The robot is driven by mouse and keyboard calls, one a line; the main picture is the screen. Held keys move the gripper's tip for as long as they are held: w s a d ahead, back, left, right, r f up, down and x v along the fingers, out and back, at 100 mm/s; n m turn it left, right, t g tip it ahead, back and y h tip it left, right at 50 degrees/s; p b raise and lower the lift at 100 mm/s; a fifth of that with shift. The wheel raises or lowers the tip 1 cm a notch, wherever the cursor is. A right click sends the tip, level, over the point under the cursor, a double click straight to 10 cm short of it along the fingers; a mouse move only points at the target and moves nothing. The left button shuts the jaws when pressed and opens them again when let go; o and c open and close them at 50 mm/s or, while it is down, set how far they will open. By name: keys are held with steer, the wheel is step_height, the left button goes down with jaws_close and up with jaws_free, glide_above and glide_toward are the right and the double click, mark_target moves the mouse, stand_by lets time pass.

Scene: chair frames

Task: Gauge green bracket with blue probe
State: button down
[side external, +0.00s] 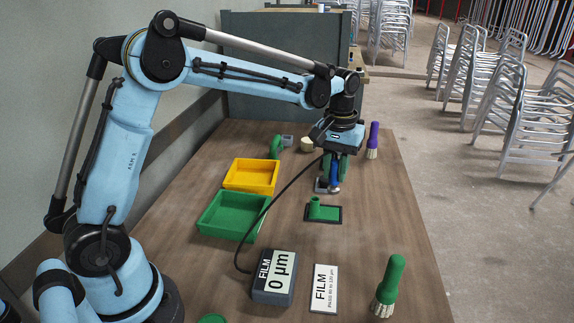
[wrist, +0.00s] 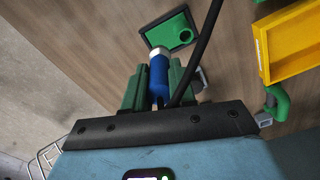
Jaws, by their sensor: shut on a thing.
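The blue probe (side external: 335,178) is held in my gripper (side external: 337,166), pointing down above the table behind the green bracket. In the wrist view the probe (wrist: 159,72), with a silver tip, sits between the two green fingers of my gripper (wrist: 158,84). The green bracket (side external: 324,212) lies on a dark plate, with a short upright tube at its left; it also shows in the wrist view (wrist: 168,37), apart from the probe tip. A black cable runs from the probe to the grey gauge box (side external: 274,278), whose display reads FILM 0 µm.
A yellow tray (side external: 251,188) and a green tray (side external: 226,231) stand left. A green-handled brush (side external: 389,283) and a white FILM card (side external: 324,288) are in front; a purple brush (side external: 373,138) and a green elbow (side external: 275,147) are farther back.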

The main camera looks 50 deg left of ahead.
mark_target(333, 192)
steer(key=shift+w+a+f, duration=0.15)
steer(key=shift+a+f, duration=0.1)
steer(key=shift+f, duration=2.8)
steer(key=shift+f, duration=0.6)
steer(key=shift+r, duration=0.1)
steer(key=shift+r, duration=3.45)
steer(key=shift+r, duration=0.1)
